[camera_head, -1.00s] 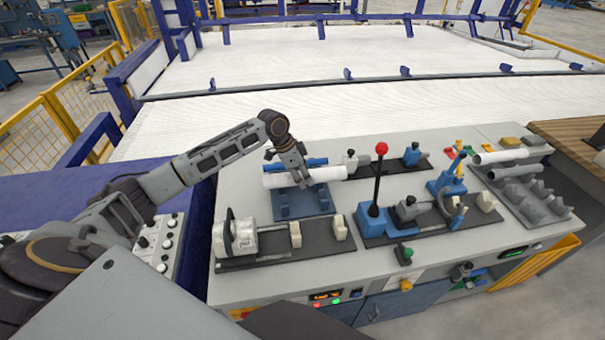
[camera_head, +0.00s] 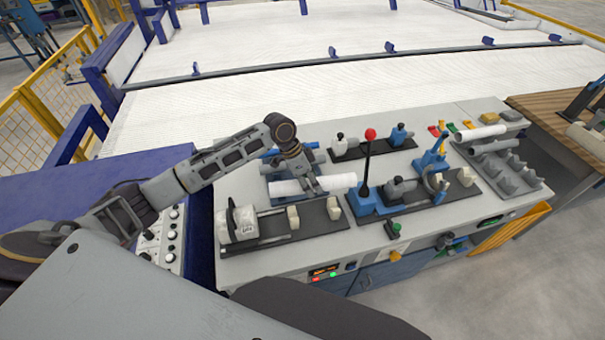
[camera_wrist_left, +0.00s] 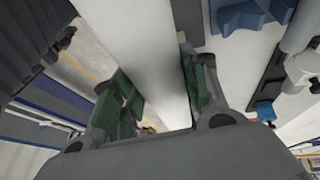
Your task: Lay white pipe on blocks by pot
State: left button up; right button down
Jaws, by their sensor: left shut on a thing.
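The white pipe (camera_head: 338,182) lies crosswise in my left gripper (camera_head: 312,189), which is shut on it near its middle. In the left wrist view the pipe (camera_wrist_left: 150,50) runs between the two green-padded fingers (camera_wrist_left: 160,100). The pipe appears held above the bench, just behind two cream blocks, the left block (camera_head: 293,218) and the right block (camera_head: 333,208). They stand on a dark base plate (camera_head: 270,232). The white pot-like part (camera_head: 241,220) stands at the plate's left end. The pipe's exact height is unclear. My right gripper is not in view.
A blue cradle (camera_head: 284,168) is partly hidden behind the pipe and gripper. A red-knobbed lever (camera_head: 368,165) stands upright close to the pipe's right end. A clamp fixture (camera_head: 435,185) and a grey rack (camera_head: 505,170) with pipes are farther right.

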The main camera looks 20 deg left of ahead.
pick_arm(q)
jog(key=shift+s+a, duration=0.35)
jog(key=shift+s, duration=0.45)
jog(key=shift+s+a+r+n, duration=0.1)
jog(key=shift+s+a+n, duration=0.15)
jog(key=shift+s+n, duration=0.2)
jog(key=shift+w+d+g+h, duration=0.2)
jog(key=shift+g+h, duration=0.1)
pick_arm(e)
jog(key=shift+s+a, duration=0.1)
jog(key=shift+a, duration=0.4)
pick_arm(q)
jog(key=shift+a, duration=0.1)
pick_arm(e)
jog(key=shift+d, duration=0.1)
pick_arm(q)
jog(key=shift+f, duration=0.25)
